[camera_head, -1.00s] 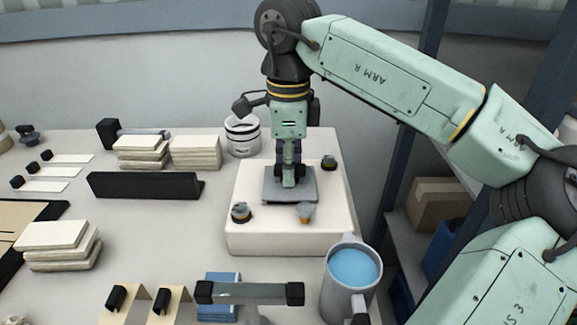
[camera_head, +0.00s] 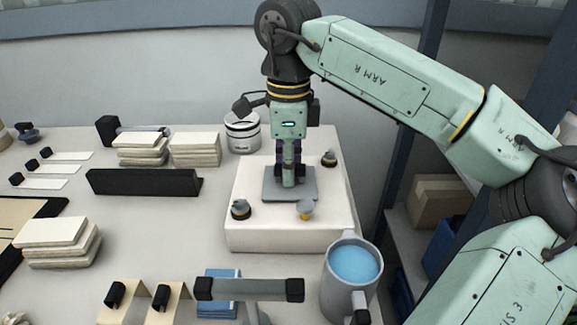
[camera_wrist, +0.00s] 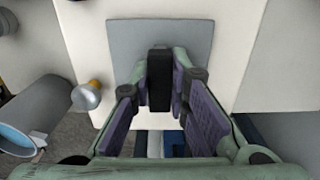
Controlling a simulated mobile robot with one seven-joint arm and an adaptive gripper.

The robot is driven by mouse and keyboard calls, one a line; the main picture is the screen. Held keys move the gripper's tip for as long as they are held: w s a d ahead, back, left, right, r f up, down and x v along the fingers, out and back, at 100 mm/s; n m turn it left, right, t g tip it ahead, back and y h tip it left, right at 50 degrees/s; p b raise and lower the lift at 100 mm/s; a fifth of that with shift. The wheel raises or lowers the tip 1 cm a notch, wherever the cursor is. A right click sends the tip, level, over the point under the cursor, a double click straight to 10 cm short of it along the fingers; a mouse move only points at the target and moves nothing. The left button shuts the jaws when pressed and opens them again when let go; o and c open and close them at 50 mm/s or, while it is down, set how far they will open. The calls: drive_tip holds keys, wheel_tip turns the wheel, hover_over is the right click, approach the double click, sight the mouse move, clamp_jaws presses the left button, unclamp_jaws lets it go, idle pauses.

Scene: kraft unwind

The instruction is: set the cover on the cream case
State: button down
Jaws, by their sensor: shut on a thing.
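The cream case (camera_head: 290,236) is a low box at the right of the table. The cover is a flat grey plate (camera_head: 272,196) on the middle of its top, with a dark upright handle. In the wrist view the cover (camera_wrist: 195,40) lies flat against the case top (camera_wrist: 90,40), and its black handle (camera_wrist: 159,82) is between my fingers. My gripper (camera_head: 289,182) points straight down and is shut on the handle. The cover looks to rest on the case, but its underside is hidden.
Small knobs stand on the case top, at left (camera_head: 240,209), front (camera_head: 305,209) and back right (camera_head: 329,158). A grey mug (camera_head: 345,298) with blue content stands in front. A white tub (camera_head: 242,135) is behind. A black bar (camera_head: 145,183) and paper stacks (camera_head: 195,150) lie left.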

drive_tip(key=c, duration=1.5)
unclamp_jaws()
drive_tip(key=shift+o, duration=0.2)
drive_tip(key=shift+f, duration=0.1)
